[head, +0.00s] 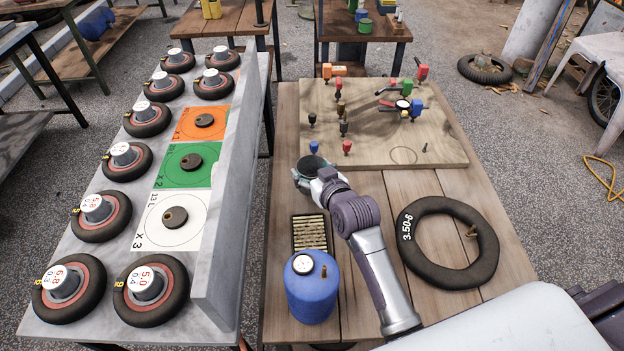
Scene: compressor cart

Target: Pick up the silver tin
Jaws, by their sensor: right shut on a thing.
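My right gripper (317,175) reaches in from the lower right over the wooden table, near the front left corner of the pegboard. It is shut on a small round tin (311,162) with a dark top and a greyish metal side, which looks like the silver tin. The gripper and wrist hide part of the tin. I cannot tell whether it touches the table. My left gripper is not in view.
A blue tank with a gauge (311,290) and a dark tray of brass pieces (312,236) stand close to my arm. A black tyre (414,262) lies to the right. The board (395,150) carries several coloured fittings. Wheels fill the left bench (100,290).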

